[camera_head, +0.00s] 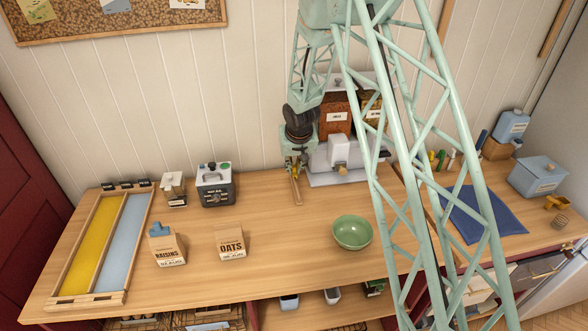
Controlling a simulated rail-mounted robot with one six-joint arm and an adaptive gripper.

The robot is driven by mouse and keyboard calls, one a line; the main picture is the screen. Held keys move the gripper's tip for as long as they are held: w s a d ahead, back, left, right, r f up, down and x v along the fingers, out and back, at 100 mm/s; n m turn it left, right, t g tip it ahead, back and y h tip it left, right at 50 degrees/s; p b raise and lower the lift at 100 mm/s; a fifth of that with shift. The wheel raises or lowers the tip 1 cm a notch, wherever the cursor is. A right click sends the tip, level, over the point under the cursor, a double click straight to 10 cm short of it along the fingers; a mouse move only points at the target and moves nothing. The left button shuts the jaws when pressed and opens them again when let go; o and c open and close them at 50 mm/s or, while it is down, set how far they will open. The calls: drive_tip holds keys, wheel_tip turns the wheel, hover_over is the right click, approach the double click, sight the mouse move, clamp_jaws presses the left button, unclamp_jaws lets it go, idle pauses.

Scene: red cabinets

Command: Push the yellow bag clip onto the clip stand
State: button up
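My gripper (295,172) points down over the back of the counter, in front of the dispenser. A small yellow piece (294,174) shows at its fingertips and looks like the yellow bag clip. It is too small to tell whether the fingers are closed on it. A narrow upright wooden piece (297,192) is directly below the fingertips; I cannot tell whether it is the clip stand or whether the yellow piece touches it. A blue clip (159,230) sits on top of the raisins bag (168,250).
An oats bag (231,242) and a green bowl (352,232) stand in front. The dispenser (336,155) stands close at right of my gripper. A grey appliance (215,186) and a wooden-framed tray (72,297) are at left. The counter between the oats bag and bowl is clear.

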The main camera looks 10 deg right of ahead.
drive_tip(key=shift+f+b, duration=0.95)
drive_tip(key=shift+b, duration=0.15)
idle(1.6)
drive_tip(key=o, duration=0.7)
drive_tip(key=shift+r, duration=0.2)
drive_tip(key=shift+r+p, duration=2.75)
drive_tip(key=shift+r, duration=0.55)
